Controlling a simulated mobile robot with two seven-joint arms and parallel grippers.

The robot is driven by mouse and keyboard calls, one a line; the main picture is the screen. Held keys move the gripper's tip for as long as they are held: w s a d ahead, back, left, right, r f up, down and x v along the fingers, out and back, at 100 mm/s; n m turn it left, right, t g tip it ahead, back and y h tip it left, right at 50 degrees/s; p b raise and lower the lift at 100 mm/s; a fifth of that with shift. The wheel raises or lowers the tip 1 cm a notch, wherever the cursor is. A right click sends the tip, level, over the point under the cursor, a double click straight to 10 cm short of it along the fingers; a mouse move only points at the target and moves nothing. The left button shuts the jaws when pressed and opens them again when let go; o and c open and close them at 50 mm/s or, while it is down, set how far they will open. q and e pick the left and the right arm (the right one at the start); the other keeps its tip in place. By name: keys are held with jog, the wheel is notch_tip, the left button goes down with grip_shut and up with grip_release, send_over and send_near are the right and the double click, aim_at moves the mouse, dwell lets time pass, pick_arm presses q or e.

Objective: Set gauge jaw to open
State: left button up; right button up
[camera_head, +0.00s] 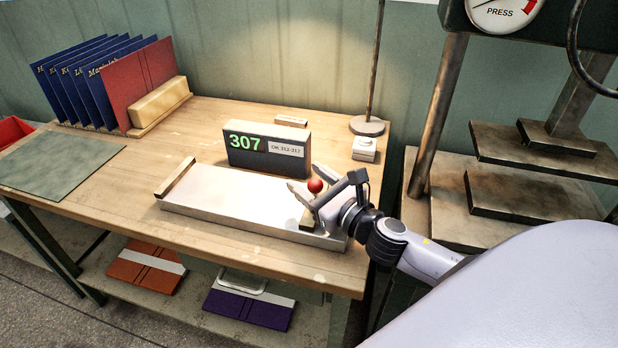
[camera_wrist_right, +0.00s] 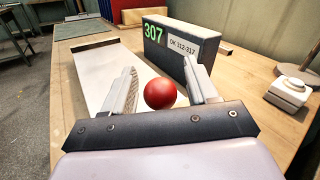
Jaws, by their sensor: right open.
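The gauge (camera_head: 230,197) is a pale metal plate on the wooden bench, with a wooden stop at its left end and a jaw (camera_head: 307,222) near its right end. A red ball knob (camera_head: 315,186) sits above the jaw. My right gripper (camera_head: 300,192) is open at the knob. In the right wrist view the red knob (camera_wrist_right: 160,93) lies between the two spread fingers, with a gap on each side. The display (camera_head: 267,149) behind the plate reads 307, with a label OK 312-317. My left gripper is out of view.
A rack of blue and red boards (camera_head: 140,80) stands at the back left. A green mat (camera_head: 58,165) lies at the left. A lamp base (camera_head: 367,126) and a small white button box (camera_head: 364,149) stand right of the display. A press (camera_head: 535,190) stands at the right.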

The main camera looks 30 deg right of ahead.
aim_at(326, 184)
jog(key=shift+w, duration=0.25)
